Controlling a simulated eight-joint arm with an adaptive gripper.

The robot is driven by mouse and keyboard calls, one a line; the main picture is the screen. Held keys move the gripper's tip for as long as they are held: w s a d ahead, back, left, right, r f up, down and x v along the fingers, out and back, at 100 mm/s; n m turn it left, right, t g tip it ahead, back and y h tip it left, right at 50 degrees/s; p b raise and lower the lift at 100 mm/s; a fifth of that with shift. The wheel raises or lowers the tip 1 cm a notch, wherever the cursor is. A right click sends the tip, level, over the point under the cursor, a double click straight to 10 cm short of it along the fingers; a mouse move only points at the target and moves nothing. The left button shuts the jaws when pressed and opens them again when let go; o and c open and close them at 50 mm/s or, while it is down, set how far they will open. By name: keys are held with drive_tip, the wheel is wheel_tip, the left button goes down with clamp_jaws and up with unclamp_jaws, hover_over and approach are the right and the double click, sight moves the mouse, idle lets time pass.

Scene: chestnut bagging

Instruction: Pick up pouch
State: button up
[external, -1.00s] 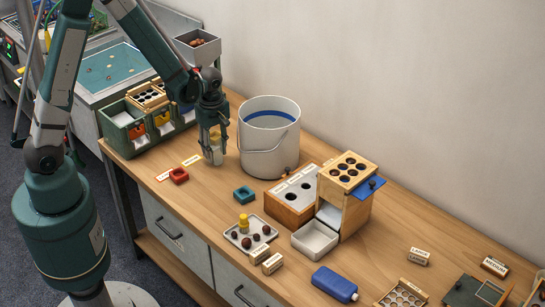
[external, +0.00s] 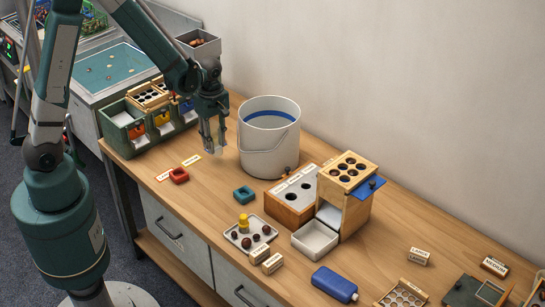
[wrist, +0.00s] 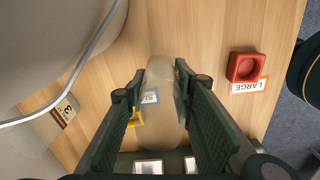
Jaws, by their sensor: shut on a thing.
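The pouch is pale and see-through. In the wrist view the pouch (wrist: 161,72) stretches between and beyond my two dark ribbed fingers. In the external view the pouch (external: 217,147) hangs at the tips of my gripper (external: 213,134), left of the white bucket. My gripper (wrist: 158,100) is shut on the pouch. Its lower end looks close to or just above the table, but the gap is hard to tell.
The white bucket (external: 268,150) stands close on the right. The green rack (external: 125,136) with bins is at the left. A wooden sorter box (external: 346,195) stands further right.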

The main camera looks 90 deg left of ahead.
sight(213, 124)
drive_tip(key=shift+r+p, duration=0.6)
drive_tip(key=shift+r, duration=2.4)
wheel_tip(213, 124, up, 17)
drive_tip(key=w+d+m+p, duration=0.35)
drive_tip(key=w+p, duration=0.65)
drive_tip(key=w, duration=1.1)
drive_tip(key=shift+n, duration=0.25)
drive_tip(key=shift+s+d+f+b, duration=0.15)
drive_tip(key=shift+f+b, duration=0.1)
drive_tip(key=shift+f, duration=1.15)
drive_tip(key=shift+s+d+f+b, duration=0.1)
drive_tip(key=shift+f+b, duration=0.1)
drive_tip(key=shift+f, duration=1.15)
